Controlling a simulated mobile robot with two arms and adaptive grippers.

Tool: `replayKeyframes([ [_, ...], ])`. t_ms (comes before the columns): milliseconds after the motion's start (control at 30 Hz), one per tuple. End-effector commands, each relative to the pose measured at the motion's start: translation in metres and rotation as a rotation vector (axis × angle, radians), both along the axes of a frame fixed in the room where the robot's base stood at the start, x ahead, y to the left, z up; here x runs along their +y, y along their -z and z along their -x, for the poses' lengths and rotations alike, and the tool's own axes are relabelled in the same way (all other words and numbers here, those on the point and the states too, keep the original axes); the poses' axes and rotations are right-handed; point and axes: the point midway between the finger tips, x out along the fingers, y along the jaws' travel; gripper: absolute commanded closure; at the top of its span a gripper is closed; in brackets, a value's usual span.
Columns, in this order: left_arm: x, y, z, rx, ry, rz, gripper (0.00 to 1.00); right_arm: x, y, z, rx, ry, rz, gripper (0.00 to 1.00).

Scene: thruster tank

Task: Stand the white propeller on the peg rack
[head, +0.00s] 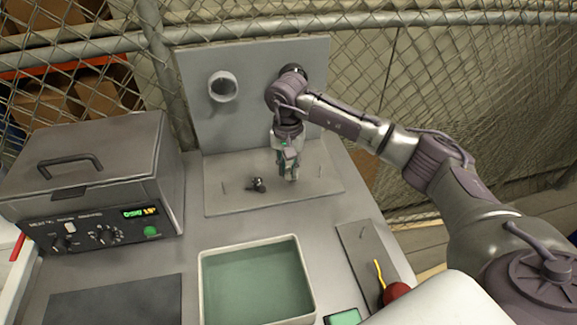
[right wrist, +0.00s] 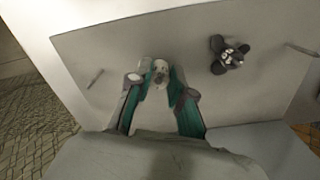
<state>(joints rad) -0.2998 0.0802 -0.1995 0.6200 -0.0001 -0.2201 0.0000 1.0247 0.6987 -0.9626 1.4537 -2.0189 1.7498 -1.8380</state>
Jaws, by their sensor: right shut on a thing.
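My right gripper (head: 287,172) reaches down over the grey base plate of the peg rack (head: 235,202). Its fingers are closed around the white propeller (right wrist: 160,70), which shows between the fingertips in the right wrist view. In the head view the fingers mostly hide it. The propeller is low over the plate; I cannot tell whether a peg passes through it. Thin pegs stand bare at either side, one of them (right wrist: 95,78) beside the gripper. A dark propeller (head: 258,185) sits on the plate, apart from the gripper; it also shows in the right wrist view (right wrist: 228,56). My left gripper is out of view.
A grey upright panel (head: 250,65) with a round white fitting (head: 222,86) stands behind the plate. A box with a control panel (head: 100,170) is at left. A tank of greenish water (head: 205,285) is in front.

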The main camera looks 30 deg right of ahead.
Motion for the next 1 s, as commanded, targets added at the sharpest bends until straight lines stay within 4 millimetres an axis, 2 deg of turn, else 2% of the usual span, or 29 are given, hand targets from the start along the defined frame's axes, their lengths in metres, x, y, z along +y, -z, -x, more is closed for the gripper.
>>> replayKeyframes([
  [1000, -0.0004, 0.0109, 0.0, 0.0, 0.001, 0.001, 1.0, -0.0002, 0.0109, -0.0003, -0.001, 0.001, -0.001, 0.94],
])
